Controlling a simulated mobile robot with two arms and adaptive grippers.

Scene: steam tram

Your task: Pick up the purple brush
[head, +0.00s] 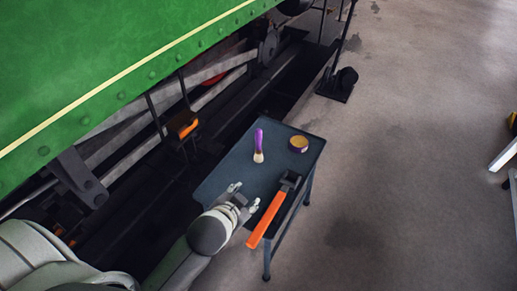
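The purple brush (259,139) is on the dark blue-grey table (225,172), near its middle left. Its purple handle points up in the picture and its pale bristles are at the lower end; I cannot tell whether it stands or lies. My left gripper (245,196) is over the near end of the table, below the brush in the picture and apart from it. Its two fingers are spread with nothing between them. My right gripper is not in view.
A round tin (299,144) with a yellowish top sits right of the brush. An orange-handled tool (267,217) lies along the table's right side, close to my gripper. The green steam tram (110,60) stands left of the table. Floor to the right is mostly clear.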

